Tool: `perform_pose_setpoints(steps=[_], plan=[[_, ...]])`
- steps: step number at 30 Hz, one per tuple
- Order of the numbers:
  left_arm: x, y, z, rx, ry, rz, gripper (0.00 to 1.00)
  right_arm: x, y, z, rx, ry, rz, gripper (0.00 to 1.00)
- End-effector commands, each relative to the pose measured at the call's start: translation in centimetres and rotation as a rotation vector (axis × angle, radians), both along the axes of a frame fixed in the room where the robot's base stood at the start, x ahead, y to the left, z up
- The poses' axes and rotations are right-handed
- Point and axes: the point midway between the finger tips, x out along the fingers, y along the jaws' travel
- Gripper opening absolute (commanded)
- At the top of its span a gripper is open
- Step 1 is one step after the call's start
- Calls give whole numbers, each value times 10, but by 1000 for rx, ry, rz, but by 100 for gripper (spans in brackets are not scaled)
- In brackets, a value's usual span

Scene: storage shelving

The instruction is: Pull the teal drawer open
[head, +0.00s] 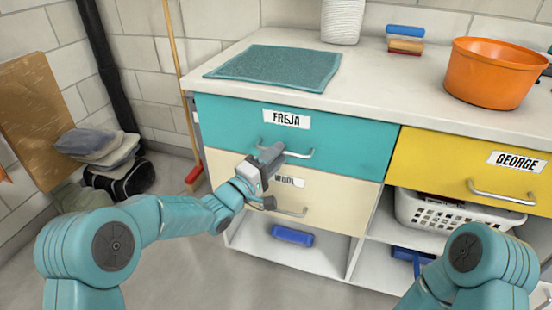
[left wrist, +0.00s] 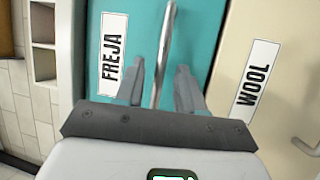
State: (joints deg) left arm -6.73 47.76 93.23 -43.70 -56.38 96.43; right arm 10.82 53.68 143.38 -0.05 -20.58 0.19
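The teal drawer (head: 230,117), labelled FREJA, is at the top left of the cabinet. Its front looks flush with the cream drawer below, so it appears shut. It has a silver bar handle (head: 298,154), which also shows in the left wrist view (left wrist: 165,40). My left gripper (head: 271,153) is at the left part of this handle. In the left wrist view my left gripper's fingers (left wrist: 159,88) stand one on each side of the bar, with gaps showing, so it is open around the handle. My right arm shows at the lower right, but its gripper is out of view.
A cream drawer (head: 335,204) labelled WOOL lies directly below, and a yellow drawer (head: 440,165) labelled GEORGE to the right. The white countertop (head: 390,97) bears a teal mat (head: 275,67) and an orange tub (head: 490,75). A broom (head: 182,80) leans left of the cabinet.

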Motion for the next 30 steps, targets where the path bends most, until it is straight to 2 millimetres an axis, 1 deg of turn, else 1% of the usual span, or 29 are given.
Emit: perform_pose_setpoints(steps=[3,10,11,12,14,30], plan=[[4,-2,1,0,-1,0,38,0,0,-1,0,-1,-1,43],[4,-1,1,0,0,1,38,0,0,-1,0,-1,-1,43],[4,-1,1,0,0,1,31,0,0,-1,0,-1,-1,43],[4,-1,1,0,0,1,18,0,0,-1,0,-1,0,43],[4,-1,1,0,0,1,0,0,0,-1,0,-1,0,43],[3,-1,1,0,1,1,0,0,0,-1,0,0,0,43]])
